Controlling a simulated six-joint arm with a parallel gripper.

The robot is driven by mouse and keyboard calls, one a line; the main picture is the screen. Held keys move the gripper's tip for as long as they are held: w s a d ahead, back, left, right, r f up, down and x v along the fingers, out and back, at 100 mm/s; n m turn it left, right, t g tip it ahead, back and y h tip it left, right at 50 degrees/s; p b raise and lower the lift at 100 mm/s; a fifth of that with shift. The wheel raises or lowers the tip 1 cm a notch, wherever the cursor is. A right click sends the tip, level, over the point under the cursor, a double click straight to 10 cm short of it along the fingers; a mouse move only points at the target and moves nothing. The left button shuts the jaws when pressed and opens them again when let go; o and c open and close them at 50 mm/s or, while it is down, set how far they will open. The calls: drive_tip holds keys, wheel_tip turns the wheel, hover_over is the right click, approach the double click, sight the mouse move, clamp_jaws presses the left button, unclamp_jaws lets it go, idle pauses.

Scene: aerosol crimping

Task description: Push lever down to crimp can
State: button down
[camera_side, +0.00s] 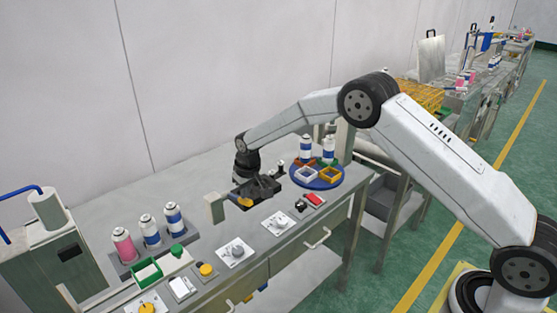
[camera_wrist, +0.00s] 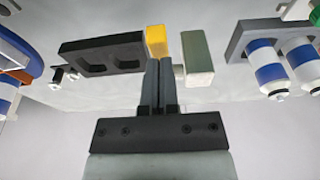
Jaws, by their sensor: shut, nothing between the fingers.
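My gripper (camera_wrist: 159,66) is shut and empty, its two grey fingers side by side. In the wrist view a yellow block (camera_wrist: 156,40), which looks like the lever's end, lies right at the fingertips; I cannot tell whether they touch. A grey-green block (camera_wrist: 197,58) stands just right of the fingers, and a black plate with holes (camera_wrist: 101,54) is to the left. In the side view my gripper (camera_side: 256,190) is low over the bench, beside the yellow piece (camera_side: 245,202) and the grey upright block (camera_side: 214,208). No can is clearly visible at this spot.
A rack of cans, one pink (camera_side: 123,244) and two blue-banded (camera_side: 150,231), stands left on the bench (camera_side: 205,178). A blue round tray (camera_side: 322,183) with cans and coloured bins is close on the right. Knobs (camera_side: 236,252) and a red-black item (camera_side: 314,199) line the front edge.

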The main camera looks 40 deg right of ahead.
sight(247, 200)
drive_tip(key=shift+f, duration=2.9)
idle(1.2)
drive_tip(key=shift+r, duration=0.15)
idle(0.4)
drive_tip(key=shift+r, duration=5)
wheel_tip(247, 200, up, 5)
drive_tip(key=shift+s, duration=0.1)
